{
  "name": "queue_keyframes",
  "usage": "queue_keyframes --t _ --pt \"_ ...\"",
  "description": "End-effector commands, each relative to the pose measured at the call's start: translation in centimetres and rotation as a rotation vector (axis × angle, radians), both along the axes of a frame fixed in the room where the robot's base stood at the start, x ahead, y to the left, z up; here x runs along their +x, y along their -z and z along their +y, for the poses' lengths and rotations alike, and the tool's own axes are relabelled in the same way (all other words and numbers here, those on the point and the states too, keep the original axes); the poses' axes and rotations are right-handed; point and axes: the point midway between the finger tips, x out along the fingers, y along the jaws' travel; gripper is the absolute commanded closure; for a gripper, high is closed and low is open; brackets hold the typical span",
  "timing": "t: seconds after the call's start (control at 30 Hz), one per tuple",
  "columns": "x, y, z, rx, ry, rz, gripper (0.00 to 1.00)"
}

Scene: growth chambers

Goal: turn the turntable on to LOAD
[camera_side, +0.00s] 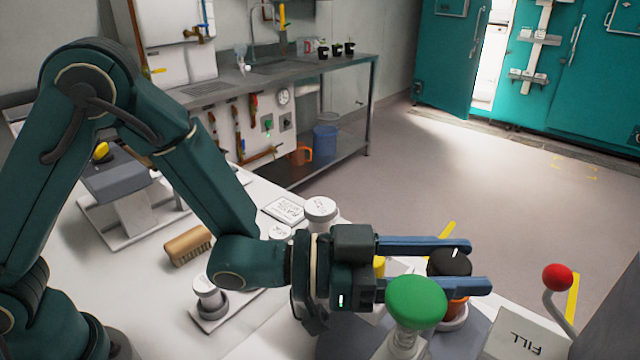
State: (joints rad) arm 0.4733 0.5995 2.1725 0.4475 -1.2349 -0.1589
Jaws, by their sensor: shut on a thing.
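My gripper (472,266) reaches in from the left with two blue fingers. It is shut on a black knob (449,262) with a white mark on top. An orange part shows below the knob, above a pale round base. A large green mushroom-shaped cap (416,300) stands on a pale post just in front of the fingers and hides part of the near one. A white panel marked FILL (524,338) lies to the right. I can read no LOAD mark, and I cannot tell for certain which part is the turntable.
A lever with a red ball (558,277) rises at the right. On the white table to the left are a wooden brush (188,245), a white-capped jar (320,210) and a small knobbed fixture (209,296). Open floor lies beyond the table.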

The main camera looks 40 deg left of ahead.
Motion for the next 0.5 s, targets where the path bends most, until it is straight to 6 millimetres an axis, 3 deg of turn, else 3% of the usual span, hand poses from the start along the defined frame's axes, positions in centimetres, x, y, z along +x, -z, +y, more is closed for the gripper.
queue_keyframes --t 0.5 --pt "-0.07 -0.14 -0.04 -0.001 0.107 -0.005 1.0"
